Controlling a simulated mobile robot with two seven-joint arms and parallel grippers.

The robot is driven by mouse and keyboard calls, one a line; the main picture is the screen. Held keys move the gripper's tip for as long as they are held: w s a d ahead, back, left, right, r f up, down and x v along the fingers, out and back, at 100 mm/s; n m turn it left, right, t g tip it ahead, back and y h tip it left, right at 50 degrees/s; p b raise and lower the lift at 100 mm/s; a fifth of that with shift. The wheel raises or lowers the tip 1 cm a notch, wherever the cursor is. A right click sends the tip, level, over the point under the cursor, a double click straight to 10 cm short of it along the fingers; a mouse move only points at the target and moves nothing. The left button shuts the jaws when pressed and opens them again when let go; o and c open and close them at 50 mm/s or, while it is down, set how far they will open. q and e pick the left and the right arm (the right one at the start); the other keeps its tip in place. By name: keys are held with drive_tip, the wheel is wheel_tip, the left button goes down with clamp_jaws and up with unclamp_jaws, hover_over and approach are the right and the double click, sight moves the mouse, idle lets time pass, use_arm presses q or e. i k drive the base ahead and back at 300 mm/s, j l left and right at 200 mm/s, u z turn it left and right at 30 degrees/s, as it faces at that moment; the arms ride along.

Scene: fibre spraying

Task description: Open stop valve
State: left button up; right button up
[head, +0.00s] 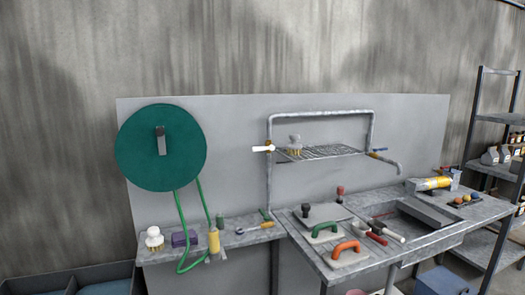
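A metal pipe frame (320,114) rises in front of the grey back panel, above the worktop. I cannot tell which of the two is the stop valve. Neither of my grippers shows in the head view.
A green hose reel (161,147) hangs on the panel; its green hose loops down past the left shelf. The worktop (335,272) holds trowels, brushes, and a sink (413,219). A wire shelf (322,152) carries a brush. A rack (495,165) stands right; grey bins are lower left.

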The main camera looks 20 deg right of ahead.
sight(271, 148)
drive_tip(key=z, duration=1.7)
drive_tip(key=i+j, duration=0.25)
drive_tip(key=i, duration=0.2)
drive_tip(key=i+j, duration=0.25)
drive_tip(key=i, duration=0.2)
drive_tip(key=i+j, duration=0.25)
drive_tip(key=i, duration=0.2)
